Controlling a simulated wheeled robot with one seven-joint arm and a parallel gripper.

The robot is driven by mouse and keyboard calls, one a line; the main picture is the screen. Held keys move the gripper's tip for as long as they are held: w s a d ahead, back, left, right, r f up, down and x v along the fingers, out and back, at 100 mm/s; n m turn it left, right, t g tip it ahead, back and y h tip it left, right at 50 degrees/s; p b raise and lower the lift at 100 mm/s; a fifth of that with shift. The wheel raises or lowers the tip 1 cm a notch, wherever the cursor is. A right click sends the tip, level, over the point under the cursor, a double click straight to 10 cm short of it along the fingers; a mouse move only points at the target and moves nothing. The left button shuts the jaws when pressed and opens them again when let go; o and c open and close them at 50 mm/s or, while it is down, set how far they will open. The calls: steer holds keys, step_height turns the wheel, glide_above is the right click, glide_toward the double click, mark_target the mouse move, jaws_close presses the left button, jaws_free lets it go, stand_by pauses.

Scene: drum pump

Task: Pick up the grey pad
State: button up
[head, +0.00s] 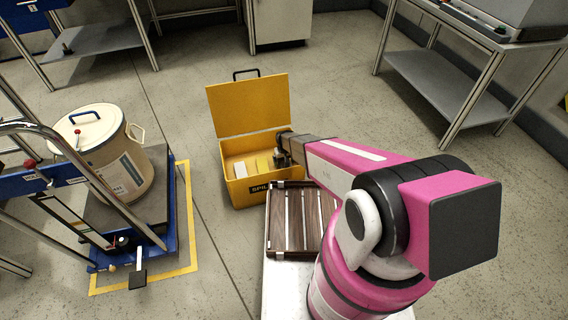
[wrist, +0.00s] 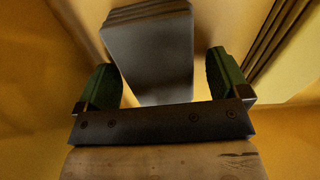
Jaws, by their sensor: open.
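The grey pad (wrist: 150,50) shows in the wrist view as a flat block with layered edges at its top, inside the yellow box. My gripper (wrist: 162,80) is open, with one green-padded finger on each side of the pad's lower part. A gap shows between the pad and each finger. The pad's lower end is partly hidden behind the dark bar of my gripper. In the head view my gripper (head: 283,158) reaches into the right side of the open yellow spill box (head: 240,192). I cannot make out the grey pad there.
Yellow layered items (wrist: 280,40) stand right of the gripper in the wrist view. A pale item (head: 240,170) lies in the box's left part. The raised lid (head: 250,105) stands behind. A slatted brown panel (head: 290,225) lies in front. A drum (head: 105,150) stands left.

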steer(key=c, duration=1)
steer(key=shift+r, duration=0.5)
step_height(320, 180, up, 4)
steer(key=shift+s+f, duration=0.1)
steer(key=shift+f, duration=0.1)
steer(key=s+a+r, duration=0.2)
steer(key=a, duration=0.1)
steer(key=s+a+r, duration=0.2)
steer(key=s, duration=0.1)
steer(key=s+a+r, duration=0.2)
steer(key=a, duration=0.1)
steer(key=shift+s+a+r, duration=0.2)
steer(key=shift+s+a, duration=0.1)
steer(key=shift+s, duration=0.05)
